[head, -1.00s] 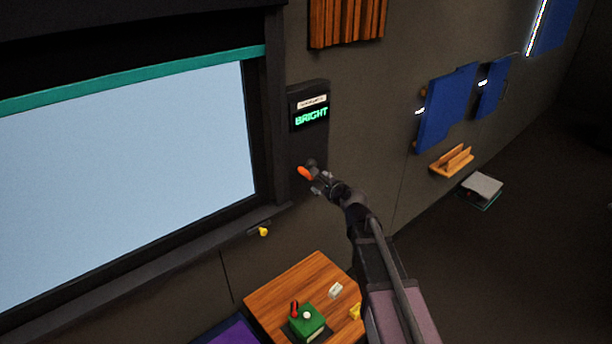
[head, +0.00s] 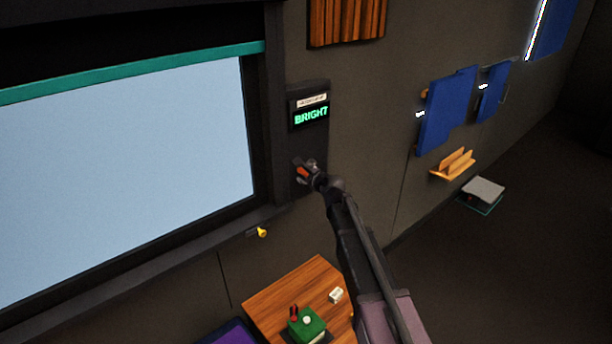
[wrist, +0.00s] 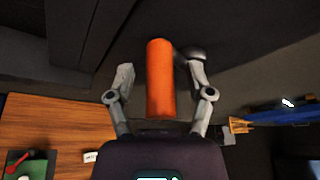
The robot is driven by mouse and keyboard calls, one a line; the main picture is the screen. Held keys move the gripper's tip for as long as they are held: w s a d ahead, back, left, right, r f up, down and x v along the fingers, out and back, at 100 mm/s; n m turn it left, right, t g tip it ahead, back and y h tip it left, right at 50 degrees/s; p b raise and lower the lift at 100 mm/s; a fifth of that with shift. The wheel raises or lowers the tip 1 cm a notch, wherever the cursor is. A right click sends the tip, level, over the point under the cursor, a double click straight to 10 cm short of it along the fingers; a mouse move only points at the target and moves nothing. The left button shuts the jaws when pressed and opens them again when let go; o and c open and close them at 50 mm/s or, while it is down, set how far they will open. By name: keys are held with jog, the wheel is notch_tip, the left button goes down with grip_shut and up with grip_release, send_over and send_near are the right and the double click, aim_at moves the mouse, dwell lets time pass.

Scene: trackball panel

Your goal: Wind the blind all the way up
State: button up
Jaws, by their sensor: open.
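The dark blind ends in a teal bottom bar (head: 130,75) near the top of the window, with the pale pane (head: 120,180) uncovered below it. The orange crank handle (head: 302,171) is on the dark wall panel right of the window. My gripper (head: 307,174) is at the handle. In the wrist view, the orange handle (wrist: 160,80) stands between the two fingers of my open gripper (wrist: 160,70), with a visible gap on the left. A dark round part beside the right finger is partly hidden.
A display (head: 310,116) reading "BRIGHT" is above the crank. A yellow knob (head: 262,232) is below the window frame. A wooden table (head: 275,305) with a green box (head: 306,325) is below. Blue panels (head: 446,112) and a wooden shelf (head: 453,165) are right.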

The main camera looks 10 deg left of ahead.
jog(key=shift+c, duration=0.2)
grip_shut()
jog(key=shift+s+a+f, duration=0.1)
jog(key=shift+a+f, duration=0.1)
